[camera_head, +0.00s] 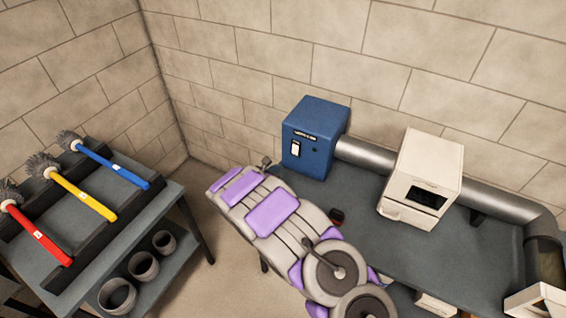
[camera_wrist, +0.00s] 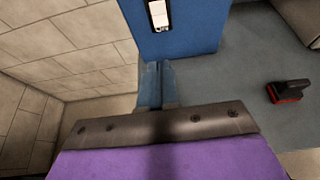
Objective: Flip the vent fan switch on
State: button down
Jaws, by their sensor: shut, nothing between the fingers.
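The vent fan box is a blue box (camera_head: 314,139) on the grey table at the back, with a dark label strip and a small dark dot on its front. A white rocker switch (camera_head: 295,149) in a dark frame sits on the front's left side. In the wrist view the switch (camera_wrist: 158,14) shows at the top, above my fingers. I cannot tell which way it is set. My gripper (camera_wrist: 157,66) is shut and empty, its fingertips just below the switch, before the blue box (camera_wrist: 195,32). In the head view my gripper (camera_head: 265,161) shows small at the arm's far end.
A silver duct (camera_head: 365,156) runs right from the box behind a white machine (camera_head: 425,180). A black and red object (camera_wrist: 288,91) lies on the grey table (camera_wrist: 243,85). At left, a rack table holds red, yellow and blue brushes (camera_head: 105,163), with several cups below.

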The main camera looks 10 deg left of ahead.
jog(key=b, duration=0.2)
send_near(294, 153)
jog(key=f+x, duration=0.1)
jog(key=x, duration=0.5)
jog(key=shift+w+d+r, duration=0.1)
jog(key=shift+w+r, duration=0.05)
jog(key=shift+w, duration=0.05)
jog(key=shift+w+d, duration=0.1)
dwell(0.4)
